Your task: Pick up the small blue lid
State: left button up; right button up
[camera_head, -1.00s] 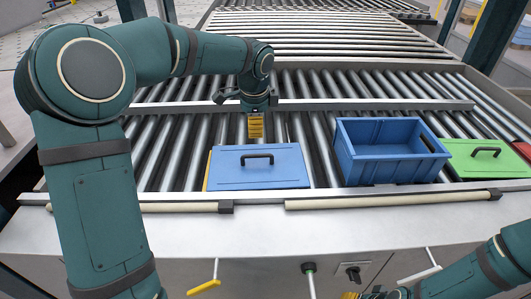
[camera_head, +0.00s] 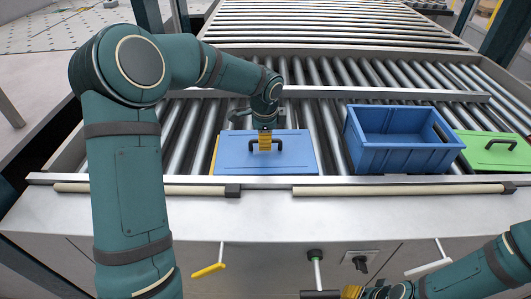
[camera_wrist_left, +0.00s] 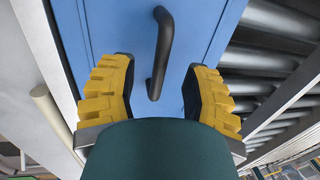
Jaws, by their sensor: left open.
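The small blue lid (camera_head: 234,152) lies flat on the conveyor rollers, left of the blue crate in the head view. Its black arched handle (camera_head: 280,146) is on top at the middle. The lid fills the upper middle of the left wrist view (camera_wrist_left: 205,20), with the handle (camera_wrist_left: 162,50) between the finger lines. My left gripper (camera_head: 265,142) is open, with yellow ridged fingers on either side of the handle. I cannot tell whether they touch the lid. My right gripper (camera_head: 350,292) is low at the bottom edge, partly cut off, away from the lid.
An open blue crate (camera_head: 405,160) stands right of the lid. A green lid (camera_head: 480,157) with a black handle lies farther right. A metal front ledge (camera_head: 270,212) with pale bars borders the rollers. Free rollers lie behind the lid.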

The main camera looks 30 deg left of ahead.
pick_arm(q)
jog(key=shift+w+a+f, duration=0.1)
jog(key=shift+w+f, duration=0.1)
jog(key=shift+f, duration=0.95)
jog(key=shift+c, duration=0.4)
grip_shut()
jog(key=shift+r, duration=0.1)
